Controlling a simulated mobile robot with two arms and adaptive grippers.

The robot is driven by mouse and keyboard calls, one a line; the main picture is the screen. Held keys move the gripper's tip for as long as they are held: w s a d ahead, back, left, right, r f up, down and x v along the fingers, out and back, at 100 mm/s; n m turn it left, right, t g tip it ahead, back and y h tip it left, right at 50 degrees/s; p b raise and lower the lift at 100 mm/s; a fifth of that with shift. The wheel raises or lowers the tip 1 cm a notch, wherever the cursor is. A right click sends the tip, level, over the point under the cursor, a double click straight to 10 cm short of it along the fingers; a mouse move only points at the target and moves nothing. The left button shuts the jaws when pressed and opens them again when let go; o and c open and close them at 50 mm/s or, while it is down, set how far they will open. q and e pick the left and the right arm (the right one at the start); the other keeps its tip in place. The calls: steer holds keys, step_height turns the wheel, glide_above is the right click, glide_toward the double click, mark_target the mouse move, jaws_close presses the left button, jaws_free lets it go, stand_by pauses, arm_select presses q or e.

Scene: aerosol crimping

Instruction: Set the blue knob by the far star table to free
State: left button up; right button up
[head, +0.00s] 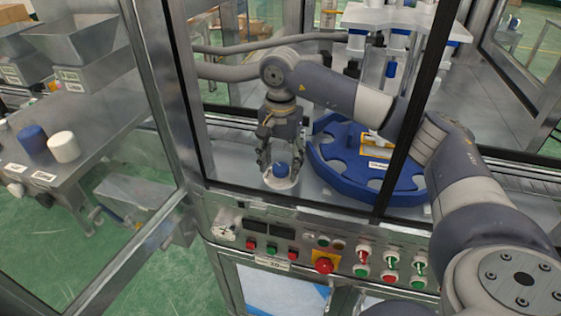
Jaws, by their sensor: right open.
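A small blue knob (282,170) sits on a pale round base (279,184) inside the machine, just left of the blue star table (332,168). My right gripper (281,163) points straight down over this knob. Its fingers are open, one on each side of the knob, and I cannot tell whether they touch it. The knob's setting marks are too small to read. The star table has scalloped pockets round its rim, and my right arm hides part of it. My left gripper is not in view.
My right arm reaches in over the control panel (345,262), which carries a red emergency button (323,265) and several coloured switches. Dark door frames and glass stand close to the arm. A blue cylinder (32,140) and a white one (64,147) stand on the left bench.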

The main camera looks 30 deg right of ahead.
mark_target(280, 167)
step_height(280, 167, up, 12)
stand_by(0.6)
stand_by(1.5)
